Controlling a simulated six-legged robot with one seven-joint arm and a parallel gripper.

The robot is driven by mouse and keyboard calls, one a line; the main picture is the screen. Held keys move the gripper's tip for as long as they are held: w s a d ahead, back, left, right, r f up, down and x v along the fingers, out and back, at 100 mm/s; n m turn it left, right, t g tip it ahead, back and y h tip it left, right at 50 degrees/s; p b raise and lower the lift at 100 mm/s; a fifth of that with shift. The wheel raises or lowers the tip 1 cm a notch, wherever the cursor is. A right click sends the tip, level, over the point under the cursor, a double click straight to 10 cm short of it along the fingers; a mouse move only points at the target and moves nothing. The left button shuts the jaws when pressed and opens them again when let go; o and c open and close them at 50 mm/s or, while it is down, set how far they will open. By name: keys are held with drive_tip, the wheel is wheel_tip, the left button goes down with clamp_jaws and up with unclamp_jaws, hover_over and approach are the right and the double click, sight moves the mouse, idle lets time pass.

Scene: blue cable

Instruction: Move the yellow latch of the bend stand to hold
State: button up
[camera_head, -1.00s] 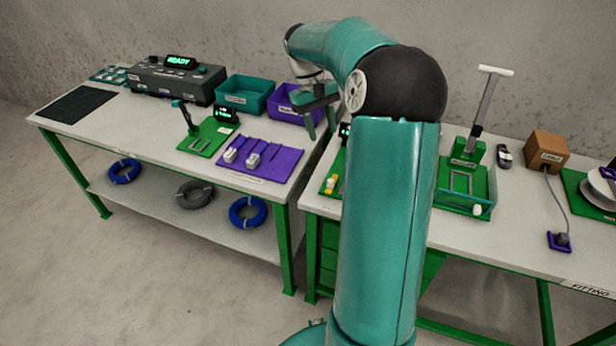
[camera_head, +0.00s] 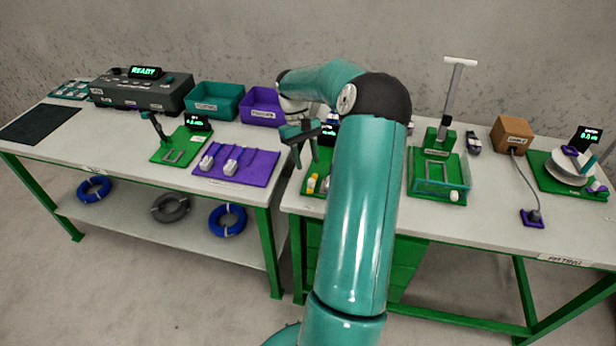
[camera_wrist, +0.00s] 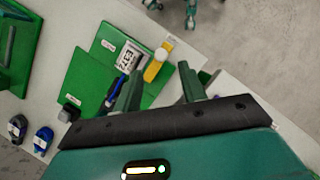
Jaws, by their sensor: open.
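The bend stand (camera_head: 315,172) is a green base at the left end of the right table, partly hidden behind my arm. Its yellow latch (camera_head: 311,183) shows at the front left. In the wrist view the yellow latch (camera_wrist: 156,65) is a yellow bar with a round whitish end, beside a silver block (camera_wrist: 128,57) on the green base. A dark blue piece (camera_wrist: 114,86) lies near the block. My gripper (camera_head: 305,162) is open and empty, pointing down near the stand. In the wrist view its spread fingertips (camera_wrist: 160,70) flank the latch's near end; contact cannot be told.
A purple mat (camera_head: 262,172) with grey connectors lies on the left table, with teal (camera_head: 216,117) and purple (camera_head: 258,119) bins behind. A lever press (camera_head: 437,172) stands to the right on the right table. A gap separates the two tables.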

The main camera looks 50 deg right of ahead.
sight(311, 180)
drive_tip(key=x, duration=0.6)
drive_tip(key=shift+s+a+f, duration=0.1)
drive_tip(key=shift+f, duration=0.1)
clamp_jaws()
